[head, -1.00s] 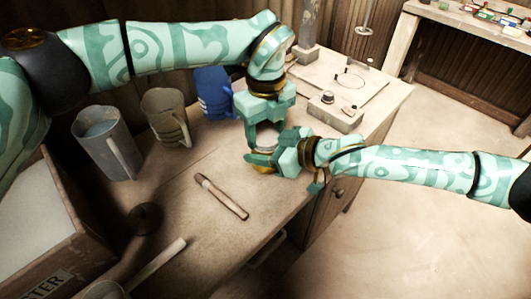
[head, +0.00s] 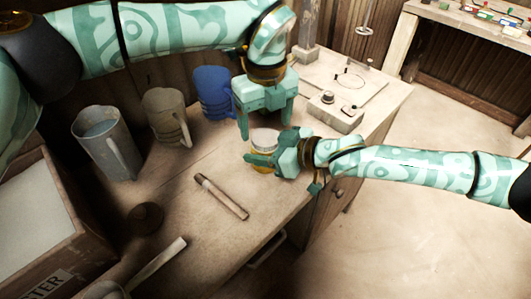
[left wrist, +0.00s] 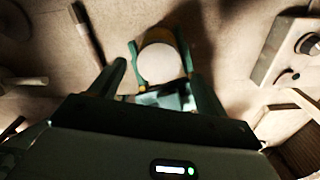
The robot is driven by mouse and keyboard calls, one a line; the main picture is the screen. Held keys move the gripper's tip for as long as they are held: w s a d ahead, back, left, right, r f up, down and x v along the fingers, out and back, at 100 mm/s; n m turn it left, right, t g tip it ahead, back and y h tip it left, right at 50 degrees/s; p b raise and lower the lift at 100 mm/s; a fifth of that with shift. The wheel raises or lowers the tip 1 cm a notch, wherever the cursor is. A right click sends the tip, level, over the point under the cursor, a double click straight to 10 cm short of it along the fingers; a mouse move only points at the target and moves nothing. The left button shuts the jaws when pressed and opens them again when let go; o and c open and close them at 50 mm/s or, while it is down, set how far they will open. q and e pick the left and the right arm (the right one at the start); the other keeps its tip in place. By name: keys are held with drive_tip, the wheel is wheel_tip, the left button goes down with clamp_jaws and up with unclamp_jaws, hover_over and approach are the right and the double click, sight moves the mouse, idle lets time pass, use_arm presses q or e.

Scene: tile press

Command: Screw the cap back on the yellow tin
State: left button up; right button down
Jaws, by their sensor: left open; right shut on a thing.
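The yellow tin (head: 265,168) stands on the bench in the head view, mostly hidden by my right gripper (head: 262,152), which is shut around its side. A pale round top, seemingly the cap (head: 264,136), shows on the tin; I cannot tell how tightly it sits. My left gripper (head: 266,127) points down just above the tin, open, its fingers apart on either side. In the left wrist view the pale cap (left wrist: 160,63) lies between the open left fingers, with a yellow edge of the tin (left wrist: 158,36) behind it.
A blue mug (head: 211,92), a brown mug (head: 166,117) and a grey pitcher (head: 106,143) stand along the back left. A wooden-handled tool (head: 221,196) and a dark round object (head: 146,216) lie in front. A small box with knobs (head: 335,112) stands to the right.

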sight(265, 151)
use_arm(q)
drive_tip(key=shift+r, duration=0.9)
drive_tip(key=shift+c, duration=0.4)
wheel_tip(265, 151, up, 4)
drive_tip(key=n, duration=0.3)
drive_tip(key=shift+f, duration=0.25)
drive_tip(key=shift+f, duration=0.15)
drive_tip(key=shift+f, duration=3.9)
